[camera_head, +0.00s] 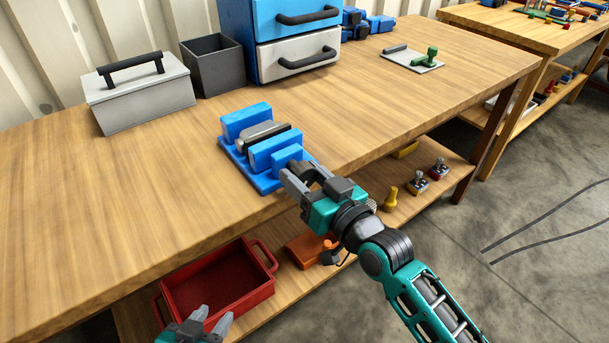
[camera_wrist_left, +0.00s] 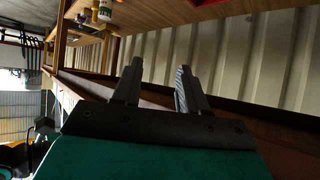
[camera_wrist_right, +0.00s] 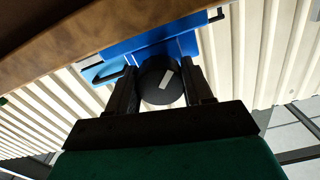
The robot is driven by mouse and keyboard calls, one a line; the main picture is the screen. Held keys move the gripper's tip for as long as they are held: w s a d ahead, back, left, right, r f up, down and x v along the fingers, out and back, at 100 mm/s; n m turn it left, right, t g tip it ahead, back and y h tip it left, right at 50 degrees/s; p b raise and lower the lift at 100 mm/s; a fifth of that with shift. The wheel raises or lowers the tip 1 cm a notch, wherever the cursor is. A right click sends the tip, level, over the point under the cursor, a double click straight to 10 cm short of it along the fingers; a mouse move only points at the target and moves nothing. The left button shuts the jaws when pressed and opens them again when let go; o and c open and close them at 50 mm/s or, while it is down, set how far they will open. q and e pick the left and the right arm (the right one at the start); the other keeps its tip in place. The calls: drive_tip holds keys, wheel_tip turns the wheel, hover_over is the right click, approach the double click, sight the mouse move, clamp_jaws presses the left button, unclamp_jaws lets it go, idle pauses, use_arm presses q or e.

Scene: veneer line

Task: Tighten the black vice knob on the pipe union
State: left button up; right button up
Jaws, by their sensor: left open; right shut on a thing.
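A blue vice (camera_head: 262,181) stands near the front edge of the wooden bench, with a grey pipe union (camera_head: 262,133) between its jaws. My right gripper (camera_head: 296,180) is at the vice's front end. In the right wrist view it is shut on the round black vice knob (camera_wrist_right: 153,92), which shows a white mark on its face and sits between the two fingers. The knob is hidden by the gripper in the head view. My left gripper (camera_head: 208,320) is low at the bottom edge, in front of the bench, open and empty. Its spread fingers show in the left wrist view (camera_wrist_left: 157,85).
A grey toolbox (camera_head: 140,95), dark bin (camera_head: 214,65) and drawer unit (camera_head: 290,45) stand at the back of the bench. A red tray (camera_head: 213,285) is on the lower shelf near my left gripper. Bare bench lies left and right of the vice.

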use_arm(q)
drive_tip(key=shift+s+a+r+p, duration=0.15)
drive_tip(key=shift+p, duration=0.3)
use_arm(e)
drive_tip(key=shift+m, duration=0.6)
drive_tip(key=m+p, duration=0.1)
drive_tip(key=m, duration=0.1)
drive_tip(key=shift+m+p, duration=0.3)
drive_tip(key=shift+m, duration=0.1)
drive_tip(key=shift+m+p, duration=0.35)
drive_tip(key=shift+m, duration=0.85)
use_arm(q)
drive_tip(key=shift+s+a+r+y, duration=0.15)
drive_tip(key=shift+r, duration=0.35)
drive_tip(key=shift+s+a+r+y, duration=0.1)
drive_tip(key=shift+r+y, duration=0.05)
drive_tip(key=shift+r, duration=0.35)
use_arm(e)
drive_tip(key=shift+m, duration=1.1)
use_arm(q)
drive_tip(key=shift+r, duration=0.1)
drive_tip(key=shift+w, duration=0.15)
use_arm(e)
drive_tip(key=shift+a, duration=0.1)
drive_tip(key=o, duration=1)
drive_tip(key=shift+o, duration=0.2)
